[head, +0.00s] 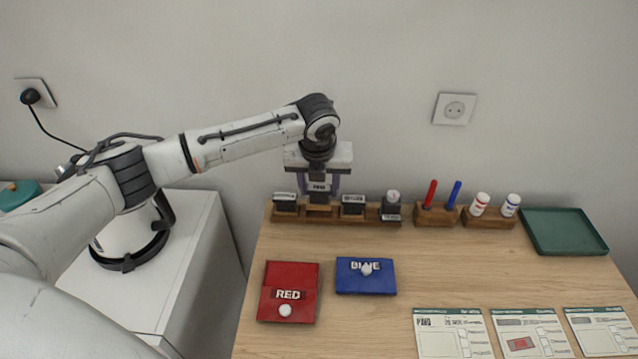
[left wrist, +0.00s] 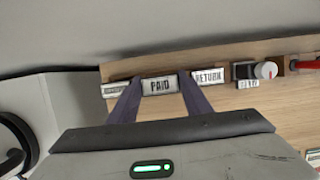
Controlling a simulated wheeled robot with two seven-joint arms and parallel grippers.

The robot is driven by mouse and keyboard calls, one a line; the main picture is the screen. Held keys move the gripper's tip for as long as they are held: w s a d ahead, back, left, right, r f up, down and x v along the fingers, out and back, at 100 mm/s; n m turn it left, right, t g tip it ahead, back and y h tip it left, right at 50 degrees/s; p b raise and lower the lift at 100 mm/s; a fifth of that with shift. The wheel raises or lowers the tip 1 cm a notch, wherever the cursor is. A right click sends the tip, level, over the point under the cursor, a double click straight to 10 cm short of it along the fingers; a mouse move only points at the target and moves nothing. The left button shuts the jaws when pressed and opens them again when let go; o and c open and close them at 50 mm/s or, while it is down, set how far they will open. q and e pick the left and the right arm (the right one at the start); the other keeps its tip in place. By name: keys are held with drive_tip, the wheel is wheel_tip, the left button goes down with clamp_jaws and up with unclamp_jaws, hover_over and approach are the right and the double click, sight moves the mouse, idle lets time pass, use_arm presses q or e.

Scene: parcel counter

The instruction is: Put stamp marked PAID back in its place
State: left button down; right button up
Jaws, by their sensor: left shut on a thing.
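The stamp marked PAID (head: 318,187) is upright at the wooden stamp rack (head: 330,218) at the back left of the table, in line with the other stamps. Its label also shows in the left wrist view (left wrist: 160,86). My left gripper (head: 319,184) is shut on this stamp, with one finger on each side, pointing down from above. The fingers also show in the left wrist view (left wrist: 158,98). Whether the stamp's base rests fully in its slot I cannot tell. My right gripper is not in view.
A stamp (head: 285,199) stands left of PAID; the RETURN stamp (left wrist: 208,76) and a dater (head: 391,206) stand right. Pens, bottles and a green tray (head: 567,234) are further right. Red (head: 270,294) and blue (head: 366,284) ink pads and paper forms (head: 450,338) lie in front.

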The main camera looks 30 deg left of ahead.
use_arm(q)
drive_tip(key=shift+f+b, duration=0.35)
drive_tip(key=shift+f, duration=1)
drive_tip(key=c, duration=1.2)
unclamp_jaws()
drive_tip(key=shift+o, duration=0.2)
drive_tip(key=shift+p+v, duration=0.75)
drive_tip(key=shift+v, duration=1.9)
drive_tip(key=shift+o, duration=0.3)
